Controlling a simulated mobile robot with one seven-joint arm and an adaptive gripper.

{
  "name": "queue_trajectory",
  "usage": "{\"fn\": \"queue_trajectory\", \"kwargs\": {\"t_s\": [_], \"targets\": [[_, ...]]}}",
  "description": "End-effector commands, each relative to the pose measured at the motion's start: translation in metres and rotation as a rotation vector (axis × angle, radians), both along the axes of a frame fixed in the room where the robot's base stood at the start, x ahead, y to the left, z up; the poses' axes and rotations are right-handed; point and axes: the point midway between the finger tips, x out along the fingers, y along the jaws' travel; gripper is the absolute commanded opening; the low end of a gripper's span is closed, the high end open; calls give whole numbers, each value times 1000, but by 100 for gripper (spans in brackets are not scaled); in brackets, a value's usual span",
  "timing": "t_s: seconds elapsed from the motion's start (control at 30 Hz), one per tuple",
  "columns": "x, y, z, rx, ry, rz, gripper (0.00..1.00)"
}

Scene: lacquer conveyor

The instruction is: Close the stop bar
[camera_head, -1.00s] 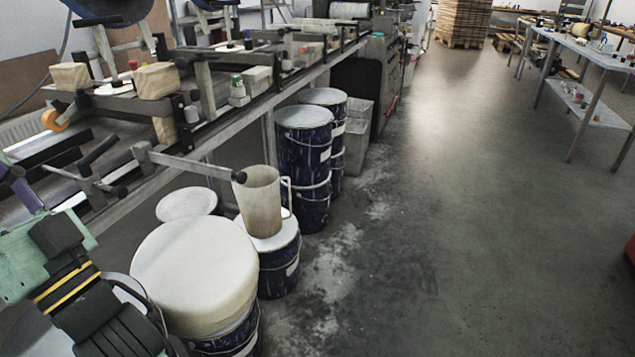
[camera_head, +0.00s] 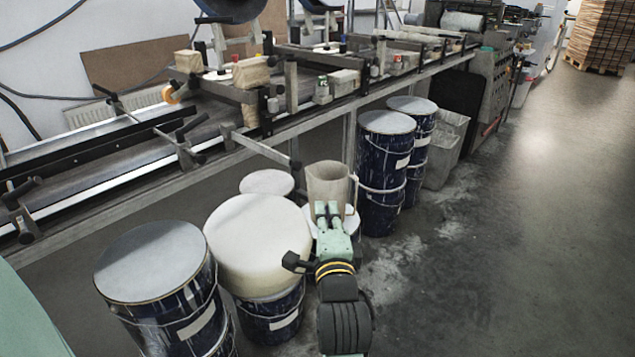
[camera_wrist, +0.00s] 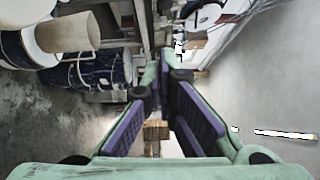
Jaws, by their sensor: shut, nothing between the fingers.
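The stop bar (camera_head: 262,151) is a grey metal bar on the near side of the conveyor (camera_head: 70,178). It sticks out from the frame over the floor side, with a dark knob at its outer end, just left of the beige jug. My gripper (camera_head: 328,207) is in front of the jug, to the right of and lower in the picture than the bar's end, apart from it. In the wrist view my green and purple fingers (camera_wrist: 163,78) are together and hold nothing. I cannot make out the stop bar for certain in the wrist view.
A beige jug (camera_head: 327,184) stands on a drum beyond my gripper. A large white-topped drum (camera_head: 257,245) and a blue drum (camera_head: 165,270) stand to the left; more drums (camera_head: 384,170) stand behind. Open floor (camera_head: 510,240) lies to the right.

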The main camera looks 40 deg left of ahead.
Motion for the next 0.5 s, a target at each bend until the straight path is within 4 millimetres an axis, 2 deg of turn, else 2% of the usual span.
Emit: {"fn": "queue_trajectory", "kwargs": {"t_s": [0.03, 0.27, 0.3, 0.5], "targets": [[3, 2, -5, 3, -4, 0, 0], [14, 13, -4, 4, -6, 0, 0], [23, 20, 5, -1, -1, 0, 0], [56, 49, 7, -1, -1, 0, 0]]}}
